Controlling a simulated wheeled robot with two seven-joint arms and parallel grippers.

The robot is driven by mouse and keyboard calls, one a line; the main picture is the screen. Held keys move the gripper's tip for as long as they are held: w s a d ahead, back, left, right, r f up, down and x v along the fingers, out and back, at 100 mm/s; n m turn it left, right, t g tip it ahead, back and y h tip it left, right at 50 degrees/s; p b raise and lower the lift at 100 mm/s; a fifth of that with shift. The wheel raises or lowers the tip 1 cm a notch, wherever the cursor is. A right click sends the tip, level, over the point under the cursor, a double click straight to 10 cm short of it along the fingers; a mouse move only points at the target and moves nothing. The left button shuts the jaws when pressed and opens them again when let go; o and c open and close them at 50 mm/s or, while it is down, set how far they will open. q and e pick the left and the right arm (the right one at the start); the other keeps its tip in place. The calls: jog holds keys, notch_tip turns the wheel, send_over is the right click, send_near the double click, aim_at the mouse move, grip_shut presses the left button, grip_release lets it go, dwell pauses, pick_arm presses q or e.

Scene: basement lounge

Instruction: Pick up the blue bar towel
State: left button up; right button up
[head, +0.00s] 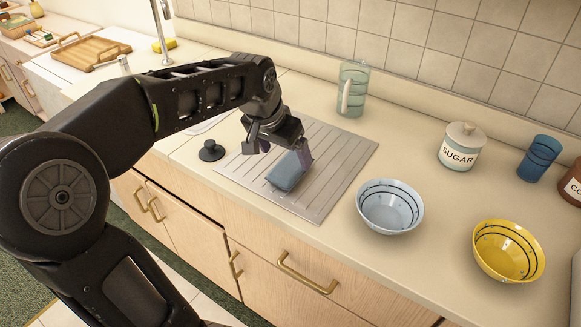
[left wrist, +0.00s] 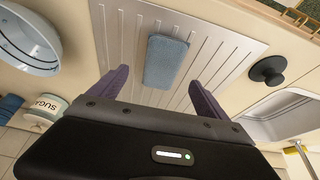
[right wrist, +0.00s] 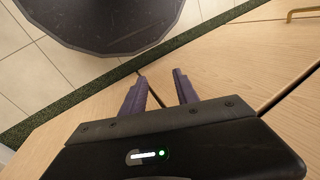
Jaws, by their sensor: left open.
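The blue bar towel (head: 287,172) is a folded blue-grey cloth lying on the ribbed metal drainboard (head: 335,165) of the counter. My left gripper (head: 284,152) is just above it in the head view and partly covers it. In the left wrist view the towel (left wrist: 165,61) lies ahead of the left gripper (left wrist: 160,92), between the lines of its two open, empty fingers. My right gripper (right wrist: 160,88) shows only in the right wrist view, down by the wooden cabinet fronts. Its fingers are apart with nothing between them.
A black sink stopper (head: 211,151) sits left of the towel. A pale blue bowl (head: 390,207), a yellow bowl (head: 508,250), a glass pitcher (head: 352,90), a sugar jar (head: 462,147) and a blue cup (head: 538,158) stand to the right and behind. The sink (left wrist: 290,115) is beside the drainboard.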

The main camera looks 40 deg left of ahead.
aim_at(290, 164)
pick_arm(q)
jog(key=shift+w+f, duration=0.15)
jog(key=shift+f, duration=0.15)
jog(key=shift+a+p+x, duration=0.2)
jog(key=shift+p+x, duration=0.25)
jog(key=shift+x, duration=2.15)
jog(key=shift+w, duration=0.15)
jog(key=shift+r, duration=0.1)
jog(key=c, duration=1.5)
jog(key=shift+o, duration=0.2)
